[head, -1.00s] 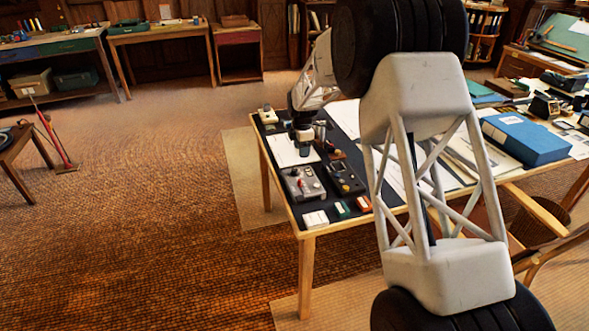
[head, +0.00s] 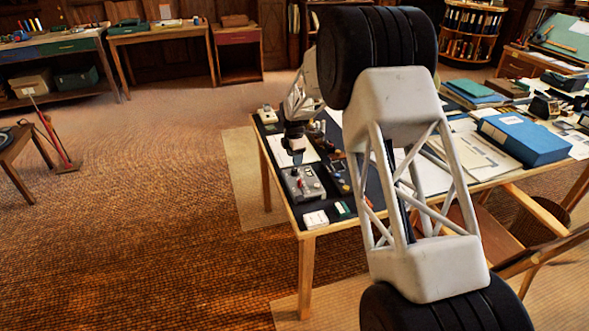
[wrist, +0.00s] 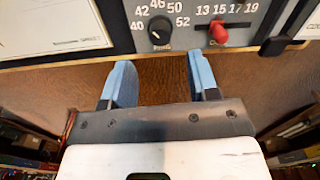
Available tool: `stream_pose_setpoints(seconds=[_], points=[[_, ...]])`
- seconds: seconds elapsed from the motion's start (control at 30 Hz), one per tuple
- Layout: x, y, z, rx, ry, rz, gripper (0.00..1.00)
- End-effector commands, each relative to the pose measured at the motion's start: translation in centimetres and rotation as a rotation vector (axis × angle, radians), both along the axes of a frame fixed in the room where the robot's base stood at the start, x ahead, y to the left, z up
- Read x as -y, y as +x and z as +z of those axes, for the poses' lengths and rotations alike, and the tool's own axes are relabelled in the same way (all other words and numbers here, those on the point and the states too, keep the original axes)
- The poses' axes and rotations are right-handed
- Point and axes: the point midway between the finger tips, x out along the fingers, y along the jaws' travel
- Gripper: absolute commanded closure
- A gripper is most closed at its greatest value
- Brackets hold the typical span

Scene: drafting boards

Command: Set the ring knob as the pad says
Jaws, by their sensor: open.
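My gripper (wrist: 159,66) is open and empty, with two blue fingers spread apart in the wrist view. In the head view my gripper (head: 296,157) hangs over the desk, behind a grey control box (head: 312,187) with small knobs. A small white block (head: 315,218) lies at the near edge; any writing on it is unreadable.
The dark-topped desk (head: 285,203) holds another dark device (head: 337,166), partly hidden by my arm, and a small green item (head: 342,209). A blue box file (head: 525,138) and papers lie to the right. A chair (head: 545,212) stands at the front right.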

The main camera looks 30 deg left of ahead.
Motion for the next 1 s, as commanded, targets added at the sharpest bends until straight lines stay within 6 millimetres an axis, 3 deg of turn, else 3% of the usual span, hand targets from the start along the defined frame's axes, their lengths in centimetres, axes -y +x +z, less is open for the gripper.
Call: stream_pose_setpoints(seconds=[0.3, 0.5, 0.9, 1.0], points=[[0.1, -0.1, -4.0, -0.003, -0.002, 0.0, 0.45], [0.0, 0.0, -5.5, 0.0, 0.0, 0.0, 0.45], [0.0, 0.0, -6.1, 0.0, 0.0, 0.0, 0.45], [0.0, 0.0, -6.1, -0.001, -0.001, 0.0, 0.58]])
